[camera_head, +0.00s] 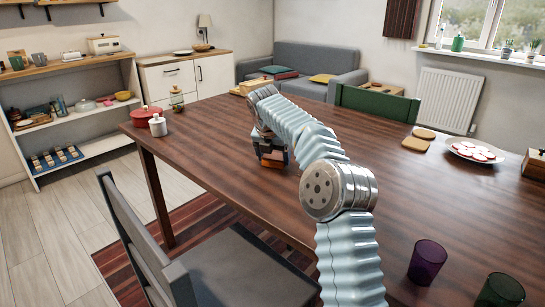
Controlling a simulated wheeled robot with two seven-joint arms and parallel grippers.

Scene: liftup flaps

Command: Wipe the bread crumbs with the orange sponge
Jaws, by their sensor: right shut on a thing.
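My right gripper (272,152) is over the far middle part of the dark wooden table (215,130), pointing down close to the tabletop. It is shut on the orange sponge (284,160), of which only a small orange edge shows beneath and beside the dark fingers. My right arm comes in from the bottom and hides part of the table behind it. I cannot make out bread crumbs on the tabletop at this size. Two slices of bread (415,144) lie at the far right of the table. My left gripper is not in view.
A plate of red and white slices (474,152) stands at the right. A purple cup (427,262) and a green cup (499,293) stand near right. A red pot (146,115) and white jar (157,126) stand far left. A grey chair (150,240) is at the near edge.

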